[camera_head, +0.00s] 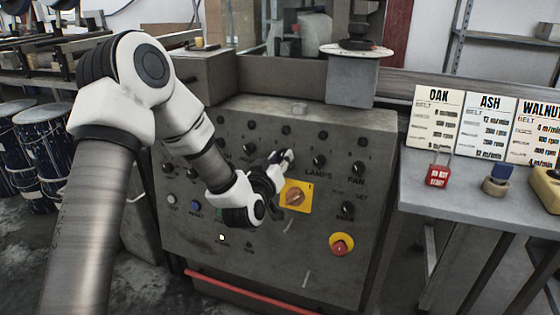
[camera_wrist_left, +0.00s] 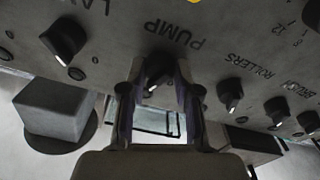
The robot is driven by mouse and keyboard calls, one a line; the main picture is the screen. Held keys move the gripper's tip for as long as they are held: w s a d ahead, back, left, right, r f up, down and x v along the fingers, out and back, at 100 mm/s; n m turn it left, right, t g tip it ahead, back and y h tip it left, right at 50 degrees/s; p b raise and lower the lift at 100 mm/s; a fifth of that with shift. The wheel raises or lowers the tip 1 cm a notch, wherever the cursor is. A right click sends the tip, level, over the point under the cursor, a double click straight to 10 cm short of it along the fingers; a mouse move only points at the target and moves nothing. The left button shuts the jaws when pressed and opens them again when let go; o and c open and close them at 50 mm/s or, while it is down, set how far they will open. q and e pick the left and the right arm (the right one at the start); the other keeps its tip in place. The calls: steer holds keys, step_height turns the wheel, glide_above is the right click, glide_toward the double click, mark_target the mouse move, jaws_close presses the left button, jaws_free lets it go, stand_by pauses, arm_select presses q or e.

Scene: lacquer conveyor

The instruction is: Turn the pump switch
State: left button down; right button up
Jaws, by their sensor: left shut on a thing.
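The pump switch (camera_wrist_left: 157,73) is a dark knob below the upside-down PUMP label in the left wrist view. My left gripper (camera_wrist_left: 156,95) has its two fingers on either side of this knob and is shut on it. In the head view my left gripper (camera_head: 287,157) is against the grey control panel (camera_head: 300,262), left of the LAMPS knob (camera_head: 319,161). There the gripper hides the pump switch. The exact angle of the knob is hard to tell. My right gripper is not in view.
A yellow rotary switch (camera_head: 295,196) sits just below the gripper, and a red emergency button (camera_head: 341,245) lower right. The ROLLERS knob (camera_wrist_left: 230,93) is close beside the pump switch. A side table (camera_head: 480,197) with padlocks and wood cards stands at right.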

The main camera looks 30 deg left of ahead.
arm_select(q)
steer(key=n+y+b, duration=0.1)
steer(key=n, duration=0.5)
steer(key=shift+d, duration=0.1)
steer(key=shift+w+r+n+g+y+b, duration=0.1)
steer(key=shift+n+g+y+b, duration=0.15)
steer(key=shift+n, duration=1.05)
steer(key=shift+n+g+y+b, duration=0.15)
steer(key=shift+n+g+y, duration=0.2)
steer(key=shift+n, duration=0.95)
steer(key=c, duration=0.8)
jaws_free()
steer(key=v, duration=0.7)
steer(key=shift+s+d, duration=0.1)
steer(key=shift+s, duration=0.15)
